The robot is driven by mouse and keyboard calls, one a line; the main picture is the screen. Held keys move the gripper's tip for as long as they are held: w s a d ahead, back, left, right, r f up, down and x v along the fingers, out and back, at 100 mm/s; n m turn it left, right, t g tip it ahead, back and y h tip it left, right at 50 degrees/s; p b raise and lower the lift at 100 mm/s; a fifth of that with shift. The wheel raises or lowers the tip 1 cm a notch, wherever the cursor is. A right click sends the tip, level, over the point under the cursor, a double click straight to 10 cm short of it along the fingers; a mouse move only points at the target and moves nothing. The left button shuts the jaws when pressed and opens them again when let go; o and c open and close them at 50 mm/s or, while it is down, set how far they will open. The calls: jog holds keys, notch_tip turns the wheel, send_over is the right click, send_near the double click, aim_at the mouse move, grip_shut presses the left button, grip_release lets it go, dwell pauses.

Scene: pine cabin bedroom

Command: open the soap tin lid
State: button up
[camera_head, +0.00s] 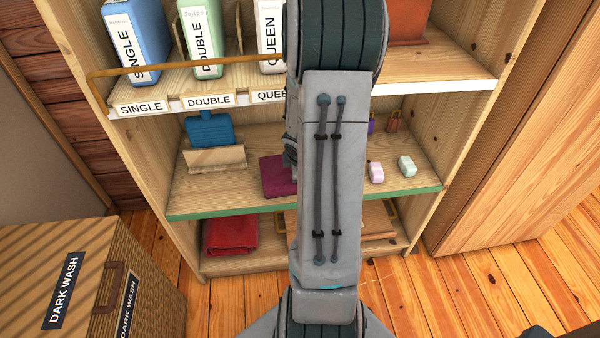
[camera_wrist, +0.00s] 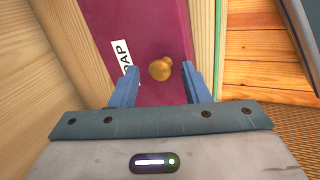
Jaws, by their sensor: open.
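The soap tin is a magenta box (camera_head: 277,175) on the middle shelf in the head view, partly hidden behind my arm. In the wrist view its magenta top (camera_wrist: 142,22) fills the upper middle, with a round brass knob (camera_wrist: 160,69) and a white label ending in "AP". My gripper (camera_wrist: 160,82) is open, with one blue finger on each side of the knob. The knob sits between the fingers with a gap on both sides. In the head view my gripper is hidden behind my arm.
The shelf (camera_head: 220,198) has a green front edge. It also holds a blue tin-like object (camera_head: 209,130), a wooden block (camera_head: 214,158), and pale soap-like pieces (camera_head: 376,172) at right. Labelled boxes stand above. A dark wash hamper (camera_head: 140,260) stands at lower left.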

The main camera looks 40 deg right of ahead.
grip_shut()
jog(key=shift+w+d+r+p, duration=0.1)
jog(key=shift+w+r+p, duration=0.1)
jog(key=shift+r+p, duration=0.35)
jog(key=shift+w+d+r+p, duration=0.15)
jog(key=shift+r+p, duration=0.15)
jog(key=shift+p, duration=0.3)
jog(key=shift+f, duration=0.1)
grip_release()
